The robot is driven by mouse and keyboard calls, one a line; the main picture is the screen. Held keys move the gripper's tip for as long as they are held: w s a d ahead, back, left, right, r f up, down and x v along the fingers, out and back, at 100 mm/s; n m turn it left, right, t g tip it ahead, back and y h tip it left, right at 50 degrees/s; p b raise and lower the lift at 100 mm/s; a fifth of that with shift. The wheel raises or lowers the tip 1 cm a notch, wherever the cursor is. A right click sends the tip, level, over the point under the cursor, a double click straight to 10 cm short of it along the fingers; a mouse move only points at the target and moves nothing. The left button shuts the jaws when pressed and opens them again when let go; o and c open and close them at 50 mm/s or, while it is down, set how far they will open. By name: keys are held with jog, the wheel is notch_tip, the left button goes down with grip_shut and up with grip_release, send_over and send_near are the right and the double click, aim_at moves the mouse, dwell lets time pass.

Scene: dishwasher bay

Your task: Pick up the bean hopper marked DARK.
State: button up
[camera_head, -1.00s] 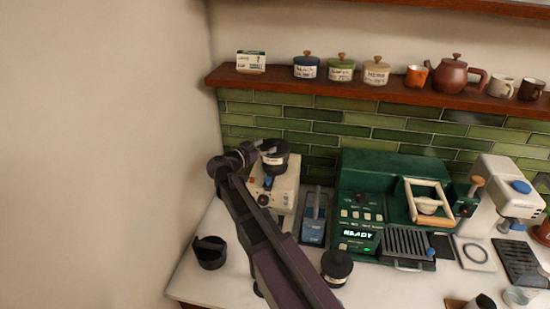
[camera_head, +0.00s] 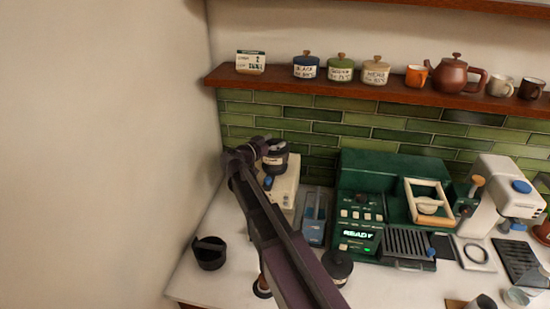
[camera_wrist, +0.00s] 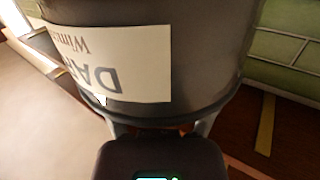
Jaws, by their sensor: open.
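A dark bean hopper (camera_head: 276,160) with a pale label band sits at the top of the cream grinder (camera_head: 284,188) in the head view. In the wrist view the hopper (camera_wrist: 190,50) fills most of the picture. Its cream label appears upside down and shows "DA" and part of another letter; the rest is cut off or curves away. My gripper (camera_head: 266,147) is right at the hopper in the head view. In the wrist view my open gripper (camera_wrist: 160,128) has its fingers partly hidden behind the hopper's edge, so I cannot tell whether they touch it.
Another dark lidded container (camera_head: 338,265) stands on the counter beside my arm. A black bin (camera_head: 209,253) stands at the left. The green espresso machine (camera_head: 385,215) is right of the grinder. A wooden shelf (camera_head: 390,93) with jars runs above.

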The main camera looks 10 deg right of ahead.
grip_shut()
jog(key=shift+r, duration=0.2)
dwell(0.4)
notch_tip(320, 180, up, 3)
jog(key=p, duration=0.4)
jog(key=shift+r, duration=0.2)
jog(key=s+d+r+p, duration=0.1)
jog(key=s+d, duration=0.2)
jog(key=s, duration=1.2)
jog(key=shift+s, duration=0.35)
jog(key=shift+r, duration=0.1)
